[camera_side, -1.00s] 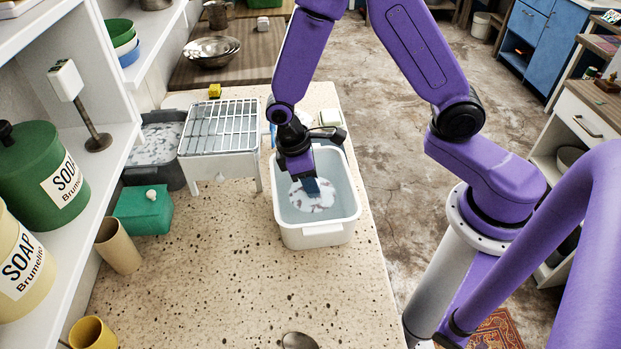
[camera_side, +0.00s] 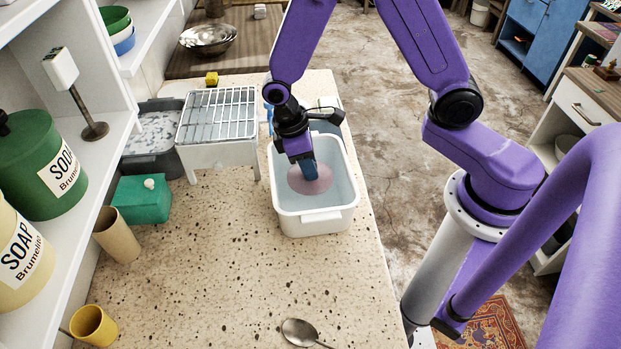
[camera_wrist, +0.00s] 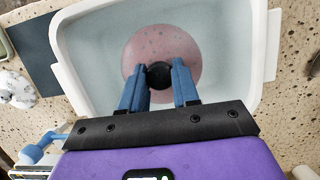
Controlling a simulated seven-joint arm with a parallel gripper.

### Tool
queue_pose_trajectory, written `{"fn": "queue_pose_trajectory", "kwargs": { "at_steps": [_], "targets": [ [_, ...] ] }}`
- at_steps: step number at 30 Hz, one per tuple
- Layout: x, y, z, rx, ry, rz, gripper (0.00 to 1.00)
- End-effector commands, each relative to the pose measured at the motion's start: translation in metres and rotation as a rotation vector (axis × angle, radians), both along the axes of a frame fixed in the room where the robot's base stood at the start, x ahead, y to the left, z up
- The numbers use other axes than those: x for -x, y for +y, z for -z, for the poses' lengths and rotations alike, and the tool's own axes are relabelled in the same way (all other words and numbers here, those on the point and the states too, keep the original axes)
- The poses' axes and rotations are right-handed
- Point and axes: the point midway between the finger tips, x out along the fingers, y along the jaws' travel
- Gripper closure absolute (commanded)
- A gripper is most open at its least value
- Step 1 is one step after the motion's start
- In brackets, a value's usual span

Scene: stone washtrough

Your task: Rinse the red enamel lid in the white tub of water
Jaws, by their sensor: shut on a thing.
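The white tub (camera_side: 313,222) of water stands at the right edge of the speckled counter; its rim also shows in the wrist view (camera_wrist: 264,60). The lid (camera_side: 322,184) is a round, pinkish disc inside the tub, seemingly under the water. In the wrist view the lid (camera_wrist: 160,42) looks pale red with faint specks, and its black knob sits between my blue fingers. My gripper (camera_side: 308,170), also in the wrist view (camera_wrist: 159,76), points down into the tub and is shut on the knob. The lid's underside is hidden.
A white stand with a wire rack (camera_side: 218,115) is left of the tub. A dark basin of suds (camera_side: 150,135) and a green box (camera_side: 142,203) lie farther left. A spoon (camera_side: 299,332) rests at the front. The counter before the tub is mostly clear.

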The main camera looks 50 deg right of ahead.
Motion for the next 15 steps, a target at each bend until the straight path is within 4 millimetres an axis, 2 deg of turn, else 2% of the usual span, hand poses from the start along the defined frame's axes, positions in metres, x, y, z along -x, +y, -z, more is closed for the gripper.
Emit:
{"fn": "queue_pose_trajectory", "kwargs": {
  "at_steps": [15],
  "targets": [
    [0.0,0.0,-0.036,-0.001,-0.001,0.001,1.0]
  ]
}}
